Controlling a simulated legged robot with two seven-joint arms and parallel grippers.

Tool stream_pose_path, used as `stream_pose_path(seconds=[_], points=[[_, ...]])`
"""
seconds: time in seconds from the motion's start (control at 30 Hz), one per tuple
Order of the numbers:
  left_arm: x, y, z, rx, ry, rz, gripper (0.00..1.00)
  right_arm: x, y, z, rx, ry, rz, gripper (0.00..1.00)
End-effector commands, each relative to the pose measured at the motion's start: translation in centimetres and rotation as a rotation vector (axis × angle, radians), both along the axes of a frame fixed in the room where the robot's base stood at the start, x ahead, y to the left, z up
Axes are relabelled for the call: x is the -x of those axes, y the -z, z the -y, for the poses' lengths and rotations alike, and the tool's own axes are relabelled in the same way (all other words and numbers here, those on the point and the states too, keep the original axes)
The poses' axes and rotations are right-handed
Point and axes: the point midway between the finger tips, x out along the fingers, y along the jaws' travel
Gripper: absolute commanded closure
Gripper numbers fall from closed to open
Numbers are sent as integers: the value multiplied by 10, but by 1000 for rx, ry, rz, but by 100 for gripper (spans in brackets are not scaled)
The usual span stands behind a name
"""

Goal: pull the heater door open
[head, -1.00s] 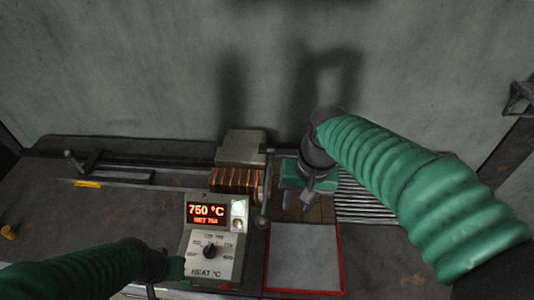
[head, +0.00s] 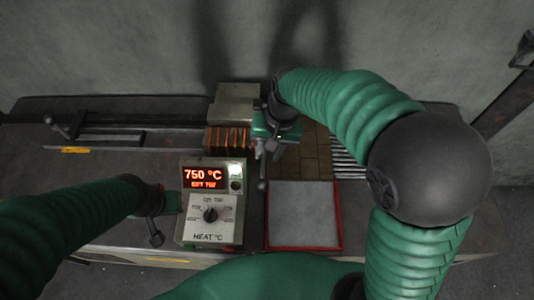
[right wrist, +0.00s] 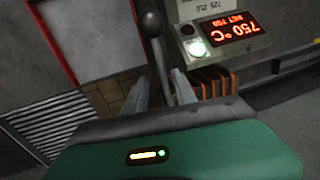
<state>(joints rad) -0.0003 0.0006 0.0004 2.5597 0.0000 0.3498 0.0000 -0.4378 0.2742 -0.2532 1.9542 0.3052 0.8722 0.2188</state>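The heater (head: 234,104) is a pale metal box with glowing orange coils (head: 226,138) at its front, behind the control panel. A dark bar handle with a ball knob (head: 262,185) stands at its right side, where the door is; the door panel itself is mostly hidden by my gripper. My right gripper (head: 271,148) is at this handle. In the right wrist view the handle (right wrist: 152,28) runs between the two fingers (right wrist: 160,76), which are open on either side of it. My left gripper (head: 170,203) is beside the panel's left edge; its fingers are unclear.
The control panel (head: 211,212) reads 750 °C and has a dial and a lit green button. A red-rimmed tray (head: 340,215) lies right of it. Bricks and a slatted grate (head: 347,158) lie behind the tray. A rail with a lever (head: 150,118) runs along the left.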

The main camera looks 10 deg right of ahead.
Motion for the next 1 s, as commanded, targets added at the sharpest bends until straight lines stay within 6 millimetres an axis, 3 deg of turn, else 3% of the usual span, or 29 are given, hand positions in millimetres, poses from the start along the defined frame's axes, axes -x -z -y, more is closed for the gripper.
stream_pose_path(seconds=[0.13, 0.4, 0.67, 1.0], points=[[0, 0, 0, 0, -1, 0, 100, 1, 16, -3, 0, -2, -1, 67], [0, 0, 0, 0, -1, 0, 100, -1, 20, -1, -3, -1, 0, 67], [0, 0, 0, 0, 0, 0, 100, 0, 19, -2, -1, -1, 0, 99], [0, 0, 0, 0, -1, 0, 100, 1, 19, -3, -2, -1, 0, 100]])
